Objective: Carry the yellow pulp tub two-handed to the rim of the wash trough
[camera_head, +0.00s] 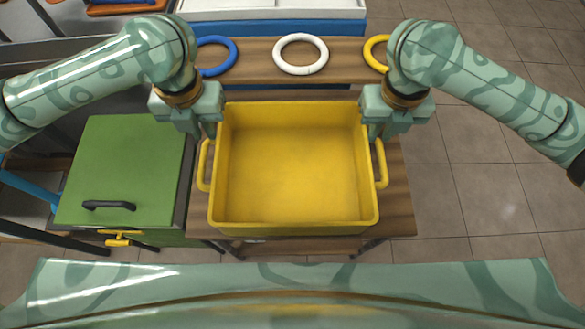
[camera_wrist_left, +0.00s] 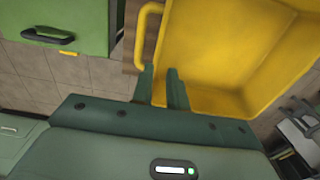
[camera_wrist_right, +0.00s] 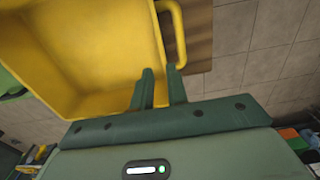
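The yellow pulp tub (camera_head: 292,215) stands upright and looks empty, with a loop handle on its left side and another on its right side. It appears to rest on a wooden surface (camera_head: 402,205). My left gripper (camera_head: 203,132) is at the far end of the left handle (camera_wrist_left: 139,42), fingers apart, beside the tub's wall. My right gripper (camera_head: 380,133) is at the far end of the right handle (camera_wrist_right: 180,35), fingers also apart. Yellow shows between the fingers in both wrist views; I see no finger pressed on a handle. I cannot make out the wash trough for certain.
A green-topped box (camera_head: 125,165) with a black handle stands left of the tub. Blue (camera_head: 217,55), white (camera_head: 300,53) and yellow (camera_head: 375,52) rings lie on a wooden board behind it. A white-topped, blue-sided unit (camera_head: 270,27) stands further back. Tiled floor (camera_head: 480,170) is open at right.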

